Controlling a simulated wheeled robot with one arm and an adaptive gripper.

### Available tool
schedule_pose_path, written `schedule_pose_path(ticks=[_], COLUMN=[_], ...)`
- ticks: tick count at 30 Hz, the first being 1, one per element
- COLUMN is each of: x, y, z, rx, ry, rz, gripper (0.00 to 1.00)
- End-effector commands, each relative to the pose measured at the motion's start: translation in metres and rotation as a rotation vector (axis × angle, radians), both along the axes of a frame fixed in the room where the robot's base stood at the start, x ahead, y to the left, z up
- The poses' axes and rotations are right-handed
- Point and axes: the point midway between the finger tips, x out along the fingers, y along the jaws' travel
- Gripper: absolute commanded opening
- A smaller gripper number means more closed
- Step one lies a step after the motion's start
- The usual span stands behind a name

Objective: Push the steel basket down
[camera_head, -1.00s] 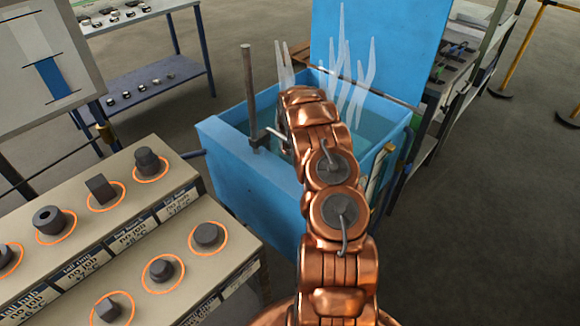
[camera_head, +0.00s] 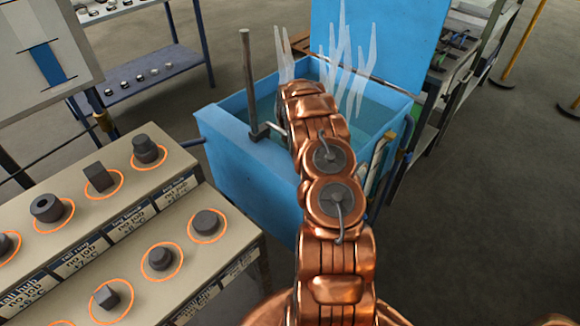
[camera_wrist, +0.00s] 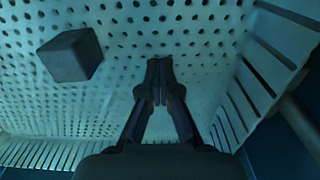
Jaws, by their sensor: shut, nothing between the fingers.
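The steel basket (camera_wrist: 120,100) fills much of the wrist view, with a perforated floor and slatted walls, tinted blue-green. A dark block (camera_wrist: 70,55) lies on its floor at the upper left. My gripper (camera_wrist: 159,62) is shut and empty, its fingertips over the perforated floor to the right of the block; I cannot tell whether they touch it. In the head view a blue tank (camera_head: 240,165) holds greenish liquid, with pale wisps rising above it. My arm reaches over the tank and hides the gripper and basket there. A grey upright lever (camera_head: 250,80) stands at the tank's left side.
A labelled bench (camera_head: 120,215) with several dark metal parts in orange rings stands at left. A raised blue lid (camera_head: 380,45) is behind the tank. A shelf rack (camera_head: 150,75) stands at the back left. Open floor (camera_head: 490,220) lies at right.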

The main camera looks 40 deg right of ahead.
Motion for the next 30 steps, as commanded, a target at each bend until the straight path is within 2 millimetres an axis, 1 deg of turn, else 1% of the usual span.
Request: schedule_pose_path(ticks=[2,8,17,21,24,27,30], x=[-0.001,0.001,0.002,0.002,0.001,0.001,0.001], y=[0.001,0.002,0.002,0.001,0.002,0.001,0.002], z=[0.003,0.030,0.079,0.105,0.121,0.133,0.139], rx=[0.002,-0.003,-0.005,-0.005,-0.004,-0.005,-0.004], ry=[0.003,-0.003,-0.005,-0.008,-0.005,-0.005,-0.003], rz=[0.001,0.003,0.003,0.003,0.003,0.003,0.003], gripper=[0.00,0.00,0.00,0.00,0.00,0.00,0.00])
